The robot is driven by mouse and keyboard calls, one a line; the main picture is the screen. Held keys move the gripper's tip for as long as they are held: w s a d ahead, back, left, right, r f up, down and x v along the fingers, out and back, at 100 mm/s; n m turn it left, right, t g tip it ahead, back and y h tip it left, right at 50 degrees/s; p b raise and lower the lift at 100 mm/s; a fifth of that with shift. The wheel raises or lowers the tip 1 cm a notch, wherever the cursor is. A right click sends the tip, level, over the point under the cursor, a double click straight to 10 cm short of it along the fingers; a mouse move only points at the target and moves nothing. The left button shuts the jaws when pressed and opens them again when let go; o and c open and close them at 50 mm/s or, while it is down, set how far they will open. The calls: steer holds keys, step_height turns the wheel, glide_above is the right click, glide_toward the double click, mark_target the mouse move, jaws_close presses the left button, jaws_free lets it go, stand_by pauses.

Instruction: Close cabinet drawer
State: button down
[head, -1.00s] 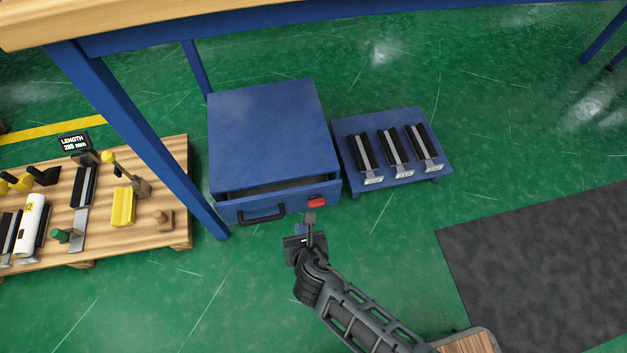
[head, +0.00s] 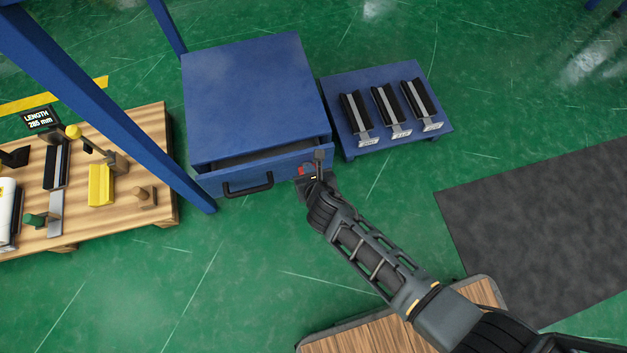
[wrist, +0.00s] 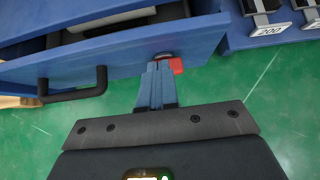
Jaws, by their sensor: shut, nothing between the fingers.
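The blue cabinet (head: 255,95) stands on the green floor with its drawer (head: 262,170) partly open toward me. My gripper (head: 319,158) is shut and empty at the right part of the drawer front. Exact contact is hard to tell. A light item lies inside the drawer, partly hidden.
A low blue stand (head: 345,149) with several black-and-silver pieces is right of the cabinet. A wooden workboard (head: 120,215) with a length display and tools is at left. A blue table leg (head: 110,115) rises between workboard and cabinet. A dark mat (head: 540,230) lies at right.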

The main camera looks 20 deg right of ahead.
mark_target(303, 151)
steer(key=shift+w+r+b, duration=0.1)
steer(key=shift+w+b, duration=0.2)
steer(key=shift+w, duration=1.15)
steer(key=shift+w+r, duration=0.1)
steer(key=shift+w, duration=0.3)
steer(key=shift+w+p, duration=0.35)
steer(key=shift+w, duration=0.55)
